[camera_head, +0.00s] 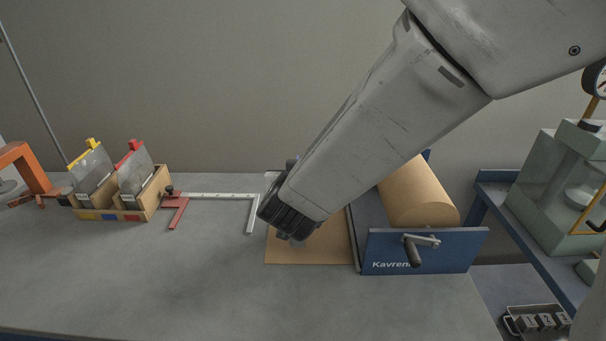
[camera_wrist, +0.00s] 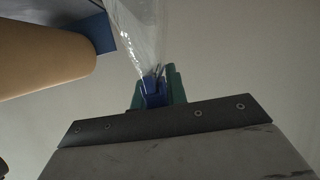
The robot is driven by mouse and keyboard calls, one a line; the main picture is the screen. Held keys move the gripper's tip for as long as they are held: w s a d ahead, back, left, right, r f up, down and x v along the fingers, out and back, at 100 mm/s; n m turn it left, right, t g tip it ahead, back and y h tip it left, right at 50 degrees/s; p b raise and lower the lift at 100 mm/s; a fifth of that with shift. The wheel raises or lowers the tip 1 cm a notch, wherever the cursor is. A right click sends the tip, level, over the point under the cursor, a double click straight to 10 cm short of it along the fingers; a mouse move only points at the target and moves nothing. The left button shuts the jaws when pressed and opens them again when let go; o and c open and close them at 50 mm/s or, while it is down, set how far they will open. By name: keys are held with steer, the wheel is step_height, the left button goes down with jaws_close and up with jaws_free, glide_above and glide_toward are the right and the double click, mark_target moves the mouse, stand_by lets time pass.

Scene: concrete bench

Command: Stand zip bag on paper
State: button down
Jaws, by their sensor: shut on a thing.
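My gripper (camera_wrist: 157,88) is shut on the blue top of a clear zip bag (camera_wrist: 140,28), with its green fingers on both sides of the blue piece. In the head view my arm's dark wrist end is above the left part of a brown paper sheet (camera_head: 335,252) on the bench. The arm hides the gripper's fingers and most or all of the held bag there. I cannot tell whether the bag touches the paper.
A blue paper dispenser (camera_head: 460,250) with a brown roll (camera_head: 418,190) and crank stands right of the sheet. A wooden rack (camera_head: 156,195) at left holds bags with yellow and red tops. A caliper-like tool (camera_head: 215,196) lies between. The bench front is clear.

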steer(key=w, duration=0.2)
steer(key=w+d, duration=0.1)
steer(key=w, duration=0.4)
steer(key=shift+d+f, duration=0.3)
steer(key=shift+d, duration=0.05)
steer(key=shift+s+f, duration=0.15)
steer(key=shift+f, duration=1.55)
steer(key=c, duration=1.4)
jaws_free()
steer(key=shift+f, duration=0.1)
steer(key=v, duration=1.2)
steer(key=shift+a, duration=0.1)
